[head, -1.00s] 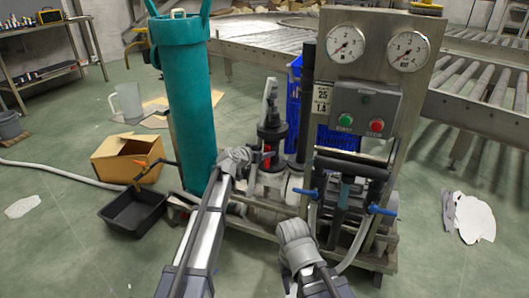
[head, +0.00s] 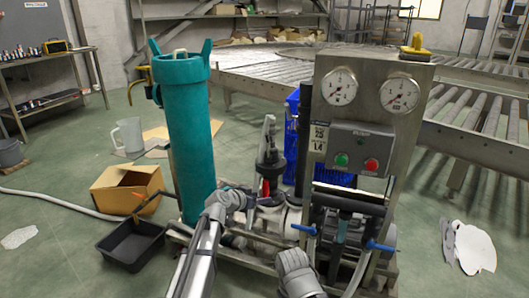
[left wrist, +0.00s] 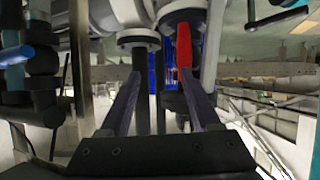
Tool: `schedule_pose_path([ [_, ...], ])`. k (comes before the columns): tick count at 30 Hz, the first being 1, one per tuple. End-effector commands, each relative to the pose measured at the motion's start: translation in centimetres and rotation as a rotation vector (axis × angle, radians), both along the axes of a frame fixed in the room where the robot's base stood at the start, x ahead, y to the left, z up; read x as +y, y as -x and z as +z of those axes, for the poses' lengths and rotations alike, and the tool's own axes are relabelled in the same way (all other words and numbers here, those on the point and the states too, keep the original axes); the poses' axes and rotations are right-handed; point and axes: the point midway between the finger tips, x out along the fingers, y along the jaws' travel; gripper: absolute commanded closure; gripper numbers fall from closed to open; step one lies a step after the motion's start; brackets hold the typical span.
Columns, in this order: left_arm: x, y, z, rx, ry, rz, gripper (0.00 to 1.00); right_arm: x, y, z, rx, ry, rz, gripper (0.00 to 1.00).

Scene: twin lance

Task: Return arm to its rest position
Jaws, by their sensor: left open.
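My left arm (head: 205,245) reaches in from the bottom of the head view toward the pump skid, its wrist near the foot of the teal cylinder (head: 190,140). My left gripper (left wrist: 160,82) shows in the left wrist view with its two dark fingers spread and nothing between them. A red handle (left wrist: 184,48) hangs from pipework beyond the right finger; I cannot tell the gap. It also shows in the head view (head: 265,188). A grey part of my right arm (head: 297,272) shows at the bottom centre; its gripper is out of view.
The skid carries a gauge panel (head: 345,130) and blue-handled valves (head: 381,247) close to my arms. A blue crate (head: 330,170) stands behind. A cardboard box (head: 120,187) and black tray (head: 133,244) lie on the left floor. Open floor shows at left.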

Motion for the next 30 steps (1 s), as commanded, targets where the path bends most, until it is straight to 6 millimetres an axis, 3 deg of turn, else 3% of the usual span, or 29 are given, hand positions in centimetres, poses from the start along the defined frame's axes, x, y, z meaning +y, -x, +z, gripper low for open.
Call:
schedule_pose_path([
  [3,-4.1,7.4,-0.3,0.184,-0.059,-0.084,0.37,0.0,0.0,3.1,0.001,0.001,0.002,0.50],
  [7,-6.2,16.6,-1.8,0.448,-0.181,-0.116,0.37,0.0,0.0,5.8,0.001,0.001,0.006,0.50],
  [12,-4.8,27.3,-2.3,0.740,-0.380,-0.027,0.37,-0.1,0.0,8.7,0.002,0.002,0.009,0.50],
  [18,-0.6,36.6,-0.3,0.951,-0.604,0.187,0.37,-0.1,0.0,11.4,0.003,0.003,0.012,0.50],
  [19,0.1,37.8,0.2,0.973,-0.637,0.227,0.37,-0.1,0.0,11.8,0.004,0.003,0.013,0.50],
  [21,-0.1,36.9,2.4,0.974,-0.628,0.229,0.37,-0.1,0.0,14.0,0.003,0.003,0.012,0.50],
  [26,-0.1,36.8,6.6,0.974,-0.625,0.228,0.37,-0.1,0.1,18.2,0.005,0.002,0.011,0.50],
  [30,-0.1,36.7,11.0,0.974,-0.623,0.228,0.37,0.0,0.1,22.7,0.004,0.002,0.009,0.50],
])
